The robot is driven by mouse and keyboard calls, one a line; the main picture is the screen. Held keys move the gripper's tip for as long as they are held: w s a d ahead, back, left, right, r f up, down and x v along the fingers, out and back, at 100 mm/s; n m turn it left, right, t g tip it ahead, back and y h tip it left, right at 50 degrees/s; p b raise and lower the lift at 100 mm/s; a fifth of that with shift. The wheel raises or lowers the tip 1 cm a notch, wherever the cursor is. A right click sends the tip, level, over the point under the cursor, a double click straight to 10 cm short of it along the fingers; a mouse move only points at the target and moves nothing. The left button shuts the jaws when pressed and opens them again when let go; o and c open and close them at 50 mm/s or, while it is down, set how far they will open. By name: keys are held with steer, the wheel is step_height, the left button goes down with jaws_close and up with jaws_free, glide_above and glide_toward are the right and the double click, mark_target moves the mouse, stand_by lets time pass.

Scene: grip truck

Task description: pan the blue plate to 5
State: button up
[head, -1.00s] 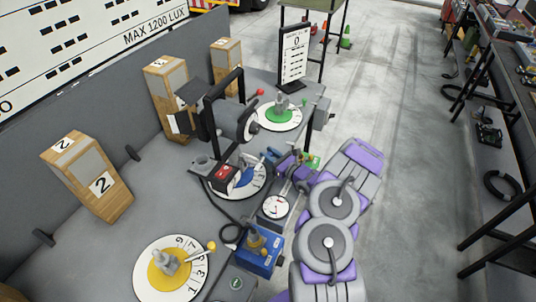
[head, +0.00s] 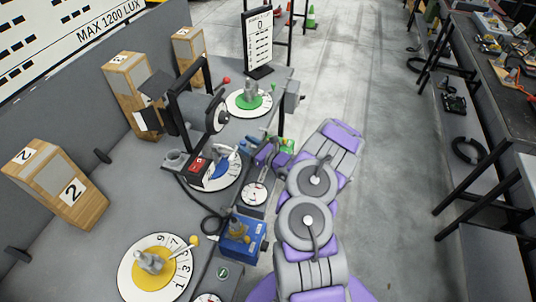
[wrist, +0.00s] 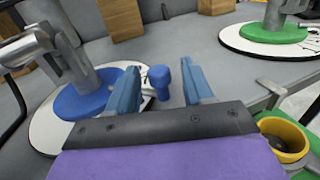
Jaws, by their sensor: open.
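The blue plate (head: 220,170) sits on a white numbered dial at the middle of the grey deck, partly hidden by a lamp-like fixture and a red-topped box. In the wrist view the blue plate (wrist: 85,98) is at the left with a grey post on it. A blue knob (wrist: 159,76) stands beyond and between my fingers, with a pale stem running toward the plate. My gripper (wrist: 160,66) is open, one blue finger on either side of the knob in the picture; I cannot tell whether they touch it. The dial's numbers around the plate are too small to read.
A yellow plate (head: 152,268) on a numbered dial lies nearer, and a green plate (head: 249,102) farther back. A blue box (head: 235,238) stands at the deck's right edge. Wooden blocks (head: 55,185) line the left.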

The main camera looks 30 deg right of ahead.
steer(key=p+v, duration=0.3)
steer(key=v, duration=1.2)
steer(key=shift+s+d, duration=0.25)
steer(key=w+a+r+n+g+y, duration=0.35)
steer(key=a+r+n+y, duration=0.25)
steer(key=a+r, duration=0.4)
steer(key=s+a+r+n+g+y, duration=0.2)
steer(key=a+r+n+g, duration=0.3)
steer(key=a, duration=0.3)
steer(key=s+a+r+n+g+y, duration=0.2)
steer(key=a+r+n+g, duration=0.3)
steer(key=a, duration=0.4)
steer(key=s+a+r+n+g+h, duration=0.35)
steer(key=s+n, duration=0.25)
steer(key=s, duration=0.3)
steer(key=s+a+r+n+g+h, duration=0.2)
steer(key=s+a+n+g+h, duration=0.3)
steer(key=s, duration=0.4)
steer(key=s+d+r+n+t+h, duration=0.2)
steer(key=s+d+n+t+h, duration=0.1)
steer(key=s+d+n+h, duration=0.2)
steer(key=s+d+h, duration=0.2)
steer(key=s+d, duration=0.2)
steer(key=s, duration=0.2)
steer(key=shift+s+d+h, duration=0.2)
steer(key=shift+s+h, duration=0.15)
steer(key=shift+s, duration=0.05)
